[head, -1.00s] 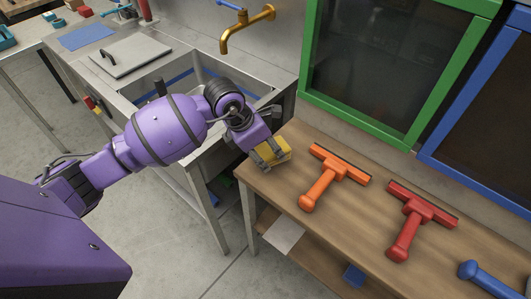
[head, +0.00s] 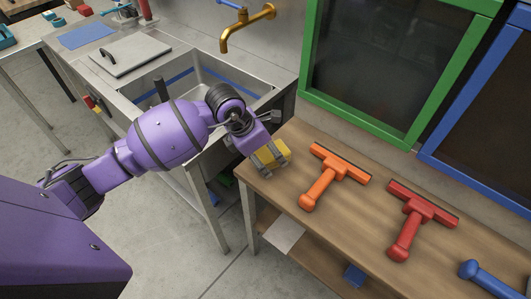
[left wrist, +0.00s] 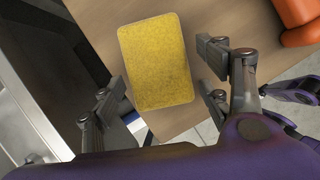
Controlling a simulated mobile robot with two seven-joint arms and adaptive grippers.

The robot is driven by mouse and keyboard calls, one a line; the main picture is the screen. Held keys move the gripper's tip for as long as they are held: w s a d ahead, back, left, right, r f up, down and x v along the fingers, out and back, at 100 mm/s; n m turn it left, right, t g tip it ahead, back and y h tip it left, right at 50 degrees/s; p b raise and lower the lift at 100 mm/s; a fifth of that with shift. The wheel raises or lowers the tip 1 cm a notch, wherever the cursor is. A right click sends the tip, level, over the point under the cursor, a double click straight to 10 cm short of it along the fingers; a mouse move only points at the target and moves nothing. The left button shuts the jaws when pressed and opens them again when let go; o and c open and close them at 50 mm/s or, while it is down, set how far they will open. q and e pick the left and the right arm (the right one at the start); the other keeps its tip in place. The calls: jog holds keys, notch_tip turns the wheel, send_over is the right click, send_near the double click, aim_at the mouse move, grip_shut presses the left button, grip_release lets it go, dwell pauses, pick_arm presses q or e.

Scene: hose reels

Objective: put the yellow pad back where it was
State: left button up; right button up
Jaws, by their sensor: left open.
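The yellow pad (head: 275,150) is at the left end of the wooden bench, near its edge. In the left wrist view the pad (left wrist: 157,62) shows its whole broad face, with bare wood around most of it. My left gripper (head: 266,158) is right at the pad, and its fingers partly cover it in the head view. In the left wrist view the gripper (left wrist: 160,92) is open, one finger to each side of the pad, with gaps visible. My right gripper is in neither view.
An orange squeegee (head: 330,178) and a red squeegee (head: 416,218) lie to the right on the bench (head: 365,217), with a blue tool (head: 485,276) beyond. A metal sink (head: 215,80) with a brass tap (head: 240,30) stands left. Green (head: 305,60) and blue frames stand behind.

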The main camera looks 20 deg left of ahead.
pick_arm(q)
jog(key=v, duration=1.2)
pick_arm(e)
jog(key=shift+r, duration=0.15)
